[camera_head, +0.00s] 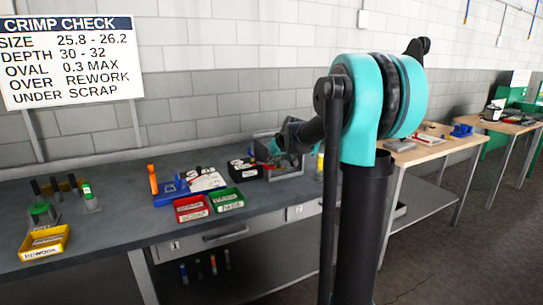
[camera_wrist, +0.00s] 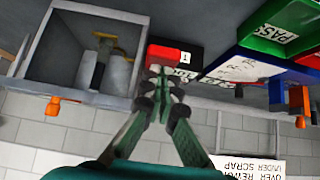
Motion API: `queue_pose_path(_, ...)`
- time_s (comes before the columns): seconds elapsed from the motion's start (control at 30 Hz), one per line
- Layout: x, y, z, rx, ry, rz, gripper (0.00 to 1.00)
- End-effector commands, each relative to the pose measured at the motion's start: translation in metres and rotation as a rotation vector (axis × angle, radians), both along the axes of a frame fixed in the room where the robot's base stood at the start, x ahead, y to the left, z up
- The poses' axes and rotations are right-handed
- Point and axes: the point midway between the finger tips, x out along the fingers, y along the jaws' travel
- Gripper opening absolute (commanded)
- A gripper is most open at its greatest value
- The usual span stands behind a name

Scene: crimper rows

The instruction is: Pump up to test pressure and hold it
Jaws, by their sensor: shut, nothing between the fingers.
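My gripper (camera_wrist: 160,78) is shut and empty in the wrist view, which shows the scene upside down. The black box also shows in the head view (camera_head: 243,169). Beside it is a grey open-fronted housing (camera_wrist: 60,45) with orange knobs (camera_wrist: 52,105) and metal and yellow parts inside (camera_wrist: 108,62). In the head view my arm partly covers this housing. No pressure reading is legible.
A red SCRAP bin (camera_head: 192,208) and a green PASS bin (camera_head: 227,199) stand at the bench front. A blue tray (camera_head: 172,187) with a white card is behind them. A yellow REWORK bin (camera_head: 44,243) is at left.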

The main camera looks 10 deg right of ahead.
Motion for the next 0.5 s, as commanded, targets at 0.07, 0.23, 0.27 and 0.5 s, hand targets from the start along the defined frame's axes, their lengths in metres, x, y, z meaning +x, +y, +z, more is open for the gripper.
queue_pose_path(0.07,-0.0001,0.0000,-0.0012,0.000,0.000,0.000,0.00)
queue_pose_path(0.23,0.0000,0.0000,-0.0011,0.000,0.000,0.000,0.00)
queue_pose_path(0.27,-0.0001,0.0000,-0.0011,0.000,0.000,0.000,0.00)
queue_pose_path(0.5,-0.0018,-0.0008,-0.0045,0.006,-0.018,0.000,0.00)
